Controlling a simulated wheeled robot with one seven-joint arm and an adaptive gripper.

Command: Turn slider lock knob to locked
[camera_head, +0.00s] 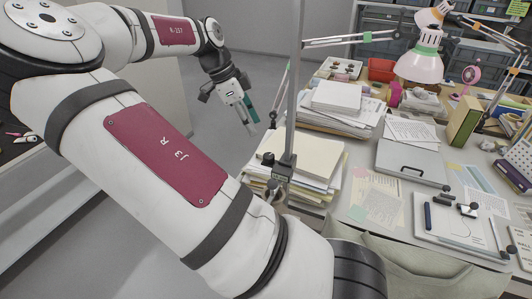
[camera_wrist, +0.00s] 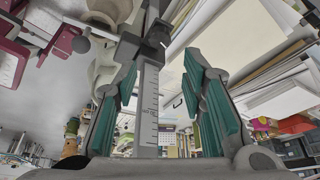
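A slider (camera_head: 283,168) with dark knobs (camera_head: 268,158) sits on an upright grey pole (camera_head: 297,80) at the desk's left edge. In the wrist view the pole carries a ruler scale (camera_wrist: 148,105), with the dark slider block (camera_wrist: 156,34) above it. A round grey knob (camera_wrist: 82,44) shows left of the block. I cannot tell which knob is the lock, or its setting. My gripper (camera_head: 249,122) is left of the pole and above the slider in the head view. In the wrist view its teal-padded fingers (camera_wrist: 162,75) are apart, with nothing held; the scale shows between them.
Paper stacks (camera_head: 312,156) stand close right of the pole. A grey laptop-like case (camera_head: 410,163), a lamp (camera_head: 420,64) and a clipboard-like board (camera_head: 463,228) are on the desk. Bare floor (camera_head: 205,120) lies left of the pole.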

